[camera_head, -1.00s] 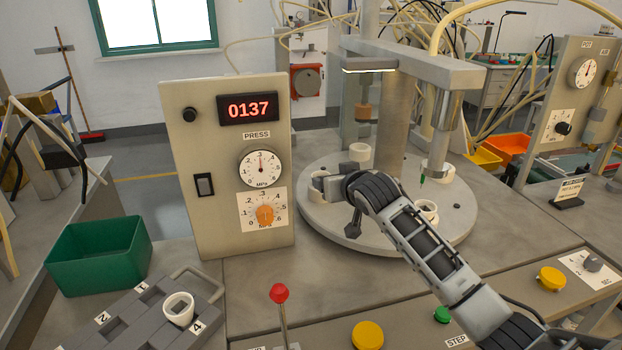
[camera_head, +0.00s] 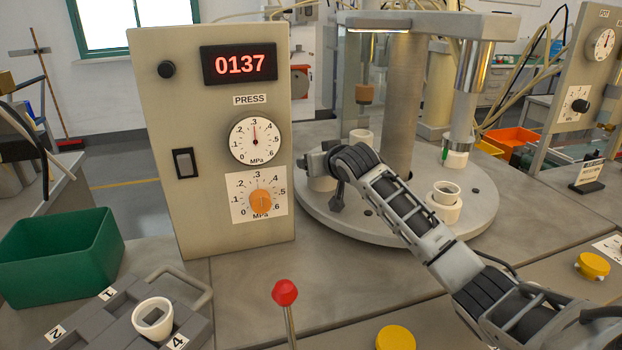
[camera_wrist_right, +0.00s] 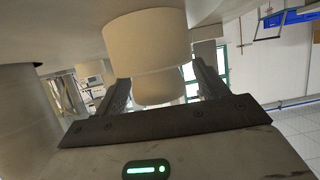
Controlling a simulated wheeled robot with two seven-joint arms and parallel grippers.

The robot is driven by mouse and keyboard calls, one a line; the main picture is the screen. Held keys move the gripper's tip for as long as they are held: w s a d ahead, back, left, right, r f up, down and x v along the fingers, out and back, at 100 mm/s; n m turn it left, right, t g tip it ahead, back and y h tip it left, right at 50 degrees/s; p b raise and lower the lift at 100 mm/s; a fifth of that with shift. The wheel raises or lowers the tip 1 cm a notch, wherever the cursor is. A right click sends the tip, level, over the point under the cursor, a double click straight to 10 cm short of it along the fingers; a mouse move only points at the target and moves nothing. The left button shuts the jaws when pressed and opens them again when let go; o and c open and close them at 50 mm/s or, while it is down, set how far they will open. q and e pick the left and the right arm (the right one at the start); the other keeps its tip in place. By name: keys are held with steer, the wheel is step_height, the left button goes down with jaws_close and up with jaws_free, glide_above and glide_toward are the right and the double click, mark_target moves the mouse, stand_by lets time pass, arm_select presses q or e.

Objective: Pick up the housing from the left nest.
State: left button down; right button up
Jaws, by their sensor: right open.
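The left nest (camera_head: 321,184) is a pale round cup at the left of the round turntable (camera_head: 380,228). My right gripper (camera_head: 318,160) is level with its top and covers most of what sits there. In the right wrist view, which looks upside down, a wide pale cylinder, seemingly the nest (camera_wrist_right: 148,40), hangs from the top. A narrower pale cylinder, seemingly the housing (camera_wrist_right: 155,90), shows beyond it. The open fingers of my right gripper (camera_wrist_right: 160,88) stand on either side of the housing; contact cannot be told. My left gripper is out of view.
The press panel (camera_head: 215,150) stands close left of my right gripper. Other nests stand at the back (camera_head: 362,138) and front right (camera_head: 443,208). A grey column (camera_head: 400,110) rises behind my arm. A red-knobbed lever (camera_head: 285,293), grey tray (camera_head: 105,335) and green bin (camera_head: 60,257) are in front.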

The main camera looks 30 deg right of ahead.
steer(key=shift+w+f, duration=0.2)
steer(key=shift+w, duration=0.15)
steer(key=shift+r, duration=0.1)
steer(key=shift+s+r, duration=0.1)
steer(key=c, duration=1)
steer(key=shift+c, duration=0.2)
